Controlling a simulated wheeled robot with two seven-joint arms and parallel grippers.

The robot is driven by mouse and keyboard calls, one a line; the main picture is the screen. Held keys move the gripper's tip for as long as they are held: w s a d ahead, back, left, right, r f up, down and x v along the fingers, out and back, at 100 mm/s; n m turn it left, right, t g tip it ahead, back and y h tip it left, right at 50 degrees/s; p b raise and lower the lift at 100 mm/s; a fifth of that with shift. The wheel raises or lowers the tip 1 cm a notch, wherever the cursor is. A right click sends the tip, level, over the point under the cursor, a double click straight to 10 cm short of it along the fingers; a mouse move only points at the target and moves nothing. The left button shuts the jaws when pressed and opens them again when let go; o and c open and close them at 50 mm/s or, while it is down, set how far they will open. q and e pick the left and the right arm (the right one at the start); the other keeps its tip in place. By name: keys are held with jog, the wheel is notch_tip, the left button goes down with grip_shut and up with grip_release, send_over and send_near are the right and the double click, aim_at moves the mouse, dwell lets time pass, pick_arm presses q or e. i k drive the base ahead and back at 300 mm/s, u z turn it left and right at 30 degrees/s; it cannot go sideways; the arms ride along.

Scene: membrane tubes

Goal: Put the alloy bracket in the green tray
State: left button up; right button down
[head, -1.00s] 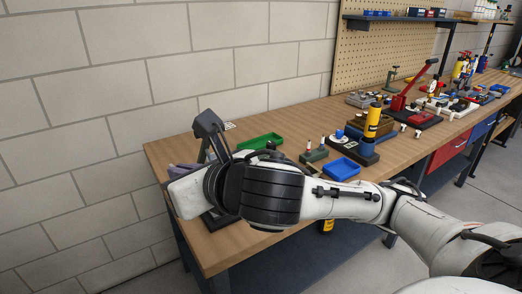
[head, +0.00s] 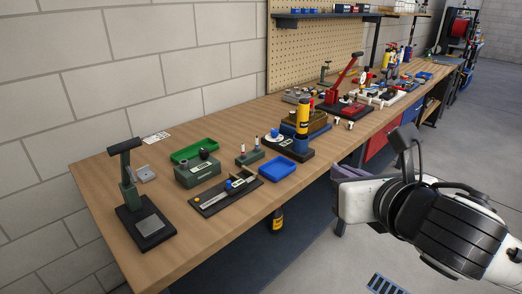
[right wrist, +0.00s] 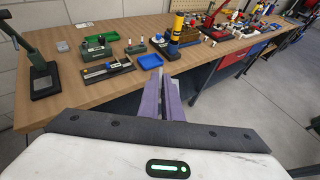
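A small grey metal piece (head: 146,174), which looks like the alloy bracket, lies on the bench at the left, beside the press stand. It also shows in the right wrist view (right wrist: 62,46). The green tray (head: 181,158) lies to its right, towards the wall, partly hidden by a dark green block. My right gripper (head: 343,183) is out past the bench's front edge, well to the right of the bracket and tray. Its purple fingers (right wrist: 164,82) look closed together, with nothing visible held. My left gripper is not in view.
A dark press stand (head: 146,222) stands at the bench's left end. A black fixture (head: 222,196), a blue tray (head: 277,169) and a yellow-black bottle (head: 302,120) stand along the front. Bare wood surrounds the bracket. Red and blue drawers are below the bench.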

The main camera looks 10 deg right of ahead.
aim_at(195, 151)
jog(key=z, duration=1.6)
jog(key=i, duration=3.1)
jog(key=u, duration=4.5)
jog(key=i, duration=0.95)
